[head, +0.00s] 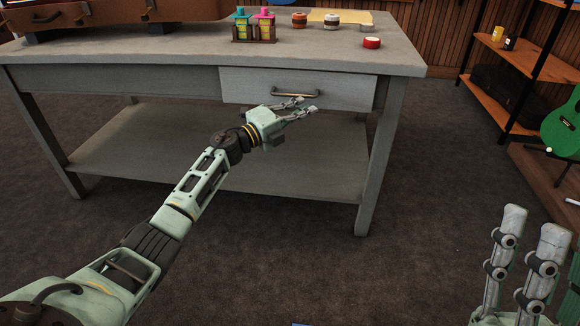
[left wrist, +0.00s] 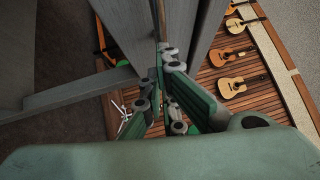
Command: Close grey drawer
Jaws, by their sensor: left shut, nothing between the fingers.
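The grey drawer (head: 240,86) is set under the top of the grey table, with a bar handle (head: 295,93) on its front. Its front looks nearly level with the table's edge, and I cannot tell how far it is out. My left gripper (head: 307,105) is shut and empty, with its fingertips just in front of and below the handle; I cannot tell if they touch the drawer front. In the left wrist view its fingers (left wrist: 158,68) point at grey wooden panels. My right gripper (head: 533,218) is open and empty at the lower right, far from the drawer.
Shelves (head: 510,55) and a green ukulele (head: 563,125) stand at the right. The carpet before the table is clear.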

